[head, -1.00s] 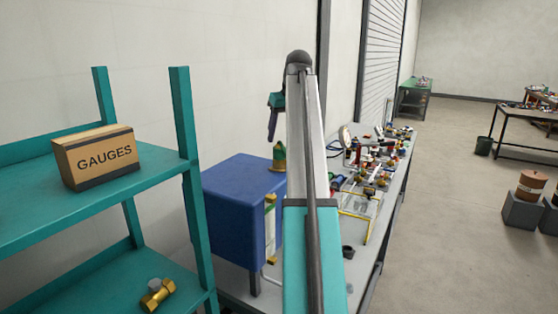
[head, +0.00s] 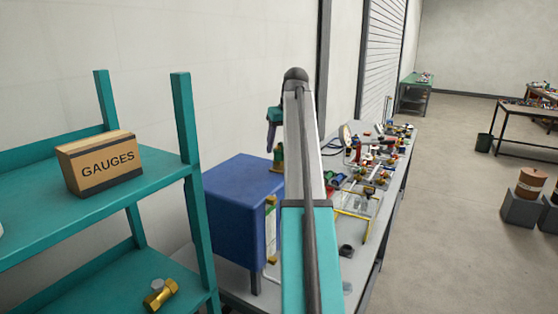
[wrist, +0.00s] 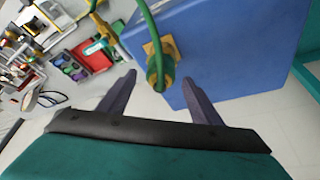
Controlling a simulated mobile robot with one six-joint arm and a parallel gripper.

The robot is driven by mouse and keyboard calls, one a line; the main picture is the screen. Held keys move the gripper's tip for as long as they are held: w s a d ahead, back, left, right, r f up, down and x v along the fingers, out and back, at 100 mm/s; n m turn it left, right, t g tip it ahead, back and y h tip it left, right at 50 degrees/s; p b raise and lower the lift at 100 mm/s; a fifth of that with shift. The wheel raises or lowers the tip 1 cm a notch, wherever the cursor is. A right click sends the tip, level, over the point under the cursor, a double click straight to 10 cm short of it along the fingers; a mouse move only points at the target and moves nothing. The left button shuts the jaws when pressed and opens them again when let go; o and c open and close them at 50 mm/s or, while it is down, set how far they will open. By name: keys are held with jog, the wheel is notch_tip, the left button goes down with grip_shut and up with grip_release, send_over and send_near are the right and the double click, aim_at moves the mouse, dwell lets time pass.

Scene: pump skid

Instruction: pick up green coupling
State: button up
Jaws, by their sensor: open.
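The green coupling (wrist: 156,82) shows in the wrist view, with a brass square fitting behind it and a green hose curving up from it. In the head view a green and brass piece (head: 279,157) shows at the top far edge of the blue box (head: 232,205), partly hidden by my arm. My gripper (wrist: 160,79) is open; its two dark fingers are apart on either side of the coupling in the picture. I cannot tell how far above it they are. In the head view my gripper (head: 272,137) hangs just above the green and brass piece.
A teal shelf (head: 90,205) with a GAUGES box (head: 101,163) and a brass bolt (head: 160,294) stands at left. The bench (head: 365,250) holds many cluttered parts beyond the blue box. A red part (wrist: 93,55) lies left of the coupling. Open floor is at right.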

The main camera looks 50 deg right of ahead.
jog(key=shift+x, duration=0.9)
jog(key=shift+c, duration=0.6)
jog(key=c, duration=1.1)
jog(key=shift+r, duration=0.2)
jog(key=shift+c, duration=0.3)
jog(key=shift+d+r+b, duration=0.1)
jog(key=shift+r+b, duration=0.85)
jog(key=shift+r, duration=0.6)
jog(key=s+r+b, duration=0.1)
jog(key=s+b, duration=0.4)
jog(key=s, duration=1.1)
jog(key=shift+d+r, duration=0.3)
jog(key=shift+d, duration=0.1)
